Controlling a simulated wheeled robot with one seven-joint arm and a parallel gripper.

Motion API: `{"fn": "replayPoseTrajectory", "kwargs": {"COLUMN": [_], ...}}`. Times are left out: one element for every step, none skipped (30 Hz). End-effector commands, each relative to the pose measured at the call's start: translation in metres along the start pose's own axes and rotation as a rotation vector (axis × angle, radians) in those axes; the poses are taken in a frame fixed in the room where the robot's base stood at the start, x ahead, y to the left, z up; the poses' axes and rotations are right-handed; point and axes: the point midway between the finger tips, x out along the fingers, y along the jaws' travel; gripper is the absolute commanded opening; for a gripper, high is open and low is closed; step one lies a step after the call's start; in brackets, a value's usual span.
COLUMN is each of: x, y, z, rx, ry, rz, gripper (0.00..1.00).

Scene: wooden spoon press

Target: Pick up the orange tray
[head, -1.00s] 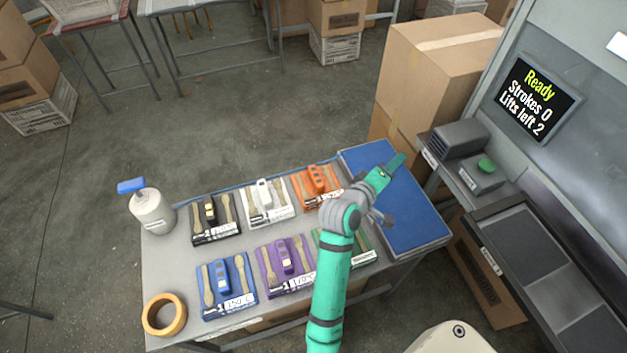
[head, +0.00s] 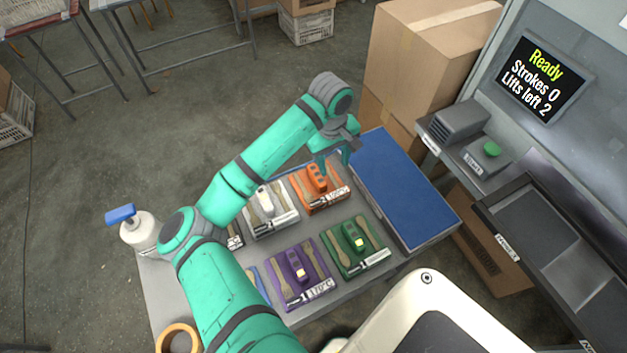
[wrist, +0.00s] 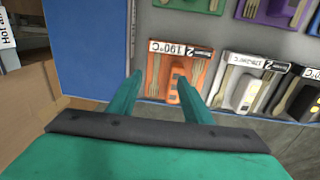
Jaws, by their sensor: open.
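The orange tray (head: 327,203) lies in the back row of trays on the grey table, just left of the blue mat. It carries an orange block, wooden utensils and a white label. My gripper (head: 333,167) is open and empty above the tray's back right part. In the wrist view my gripper's two fingers (wrist: 160,82) reach toward the orange tray (wrist: 152,73), whose label reads 190°C. The fingertips overlap the tray in that view. I cannot tell the height between them, and nothing is between the fingers.
A white tray (head: 256,235) stands left of the orange one. A green tray (head: 372,266) and a purple tray (head: 284,299) lie in front. The blue mat (head: 400,195) is empty. A machine with a screen (head: 538,78) reading "Ready, Strokes 0, Lifts left 2" stands at right.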

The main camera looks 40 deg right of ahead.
Motion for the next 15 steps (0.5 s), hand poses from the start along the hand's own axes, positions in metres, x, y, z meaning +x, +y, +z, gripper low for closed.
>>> {"fn": "replayPoseTrajectory", "kwargs": {"x": [-0.003,-0.004,-0.005,-0.005,-0.004,-0.002,0.001,0.004,0.010,0.015,0.020,0.026,0.030,0.034,0.039], "y": [-0.008,-0.012,-0.016,-0.019,-0.021,-0.023,-0.024,-0.025,-0.025,-0.026,-0.027,-0.027,-0.027,-0.027,-0.028], "z": [-0.003,-0.004,-0.005,-0.006,-0.006,-0.006,-0.007,-0.007,-0.007,-0.006,-0.006,-0.006,-0.006,-0.007,-0.007], "rx": [-0.006,-0.012,-0.017,-0.019,-0.021,-0.024,-0.025,-0.026,-0.026,-0.027,-0.026,-0.026,-0.026,-0.026,-0.026], "ry": [0.002,0.003,0.002,0.002,0.002,0.001,0.001,0.000,0.000,0.000,-0.001,-0.001,-0.001,-0.001,0.000], "rz": [-0.036,-0.052,-0.070,-0.080,-0.088,-0.094,-0.097,-0.099,-0.098,-0.098,-0.098,-0.097,-0.096,-0.096,-0.096], "gripper": [0.45,0.45,0.45,0.45,0.45,0.45,0.45,0.45,0.45,0.45,0.45,0.45,0.45,0.45,0.45]}}
